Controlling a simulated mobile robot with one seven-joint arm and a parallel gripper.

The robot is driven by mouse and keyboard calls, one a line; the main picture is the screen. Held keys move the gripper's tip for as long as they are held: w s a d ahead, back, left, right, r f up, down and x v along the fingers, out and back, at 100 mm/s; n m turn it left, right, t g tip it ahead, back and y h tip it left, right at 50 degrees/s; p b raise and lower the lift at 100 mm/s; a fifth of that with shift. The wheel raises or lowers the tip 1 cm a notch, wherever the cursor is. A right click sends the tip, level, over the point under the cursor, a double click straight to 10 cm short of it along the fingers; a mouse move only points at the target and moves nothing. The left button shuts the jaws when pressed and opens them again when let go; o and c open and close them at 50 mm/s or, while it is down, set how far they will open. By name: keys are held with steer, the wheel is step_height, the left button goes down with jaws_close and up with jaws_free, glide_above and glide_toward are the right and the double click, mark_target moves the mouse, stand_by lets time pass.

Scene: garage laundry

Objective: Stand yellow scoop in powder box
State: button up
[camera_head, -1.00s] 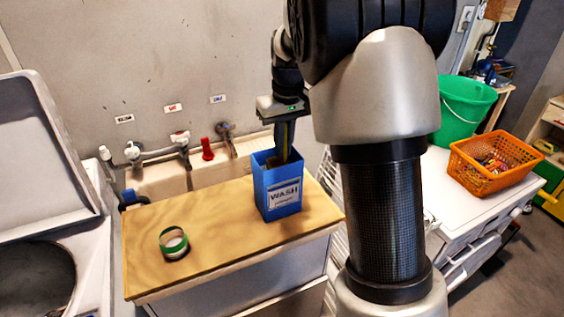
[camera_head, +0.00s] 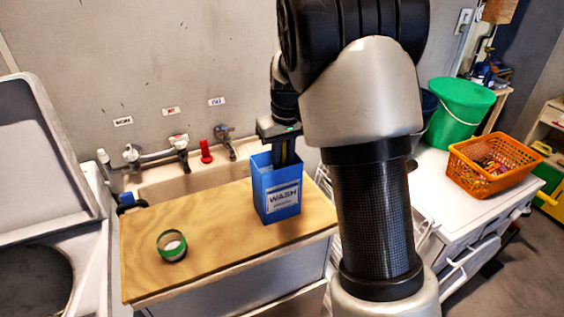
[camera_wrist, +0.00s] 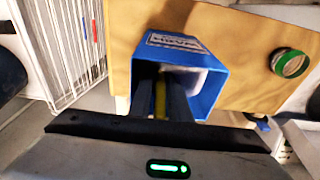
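The powder box (camera_head: 277,200) is a blue, open-topped box with a white WASH label, standing upright on the wooden board. In the wrist view the box (camera_wrist: 211,93) is seen from above, with a pale patch inside. My gripper (camera_head: 284,158) points down into its opening. In the wrist view a narrow yellow strip of the scoop (camera_wrist: 160,98) shows between the two dark fingers of my gripper (camera_wrist: 160,92), which look closed on it. The scoop's lower part is hidden by the fingers and box, so I cannot tell whether it touches the bottom.
A green-rimmed round tin (camera_head: 172,245) stands on the wooden board (camera_head: 215,215), left of the box. Behind is a sink (camera_head: 160,186) with taps. A green bucket (camera_head: 458,112) and an orange basket (camera_head: 494,168) stand on the right. The board's left half is mostly clear.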

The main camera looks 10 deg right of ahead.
mark_target(284, 142)
steer(key=shift+r, duration=0.1)
steer(key=r, duration=0.4)
steer(key=s+r, duration=0.1)
steer(key=r, duration=0.3)
steer(key=s+r, duration=0.1)
steer(key=r, duration=0.3)
steer(key=shift+d+r+p, duration=0.1)
steer(key=shift+d+p, duration=0.05)
steer(key=shift+p, duration=0.25)
steer(key=s+a+r+m+t, duration=0.15)
steer(key=s+r, duration=0.35)
steer(key=s, duration=0.8)
steer(key=s+f+t, duration=0.2)
steer(key=s+f, duration=0.1)
steer(key=s, duration=0.9)
steer(key=shift+s+a+f+m, duration=0.25)
steer(key=shift+s+a+m, duration=0.05)
steer(key=shift+s+m, duration=0.1)
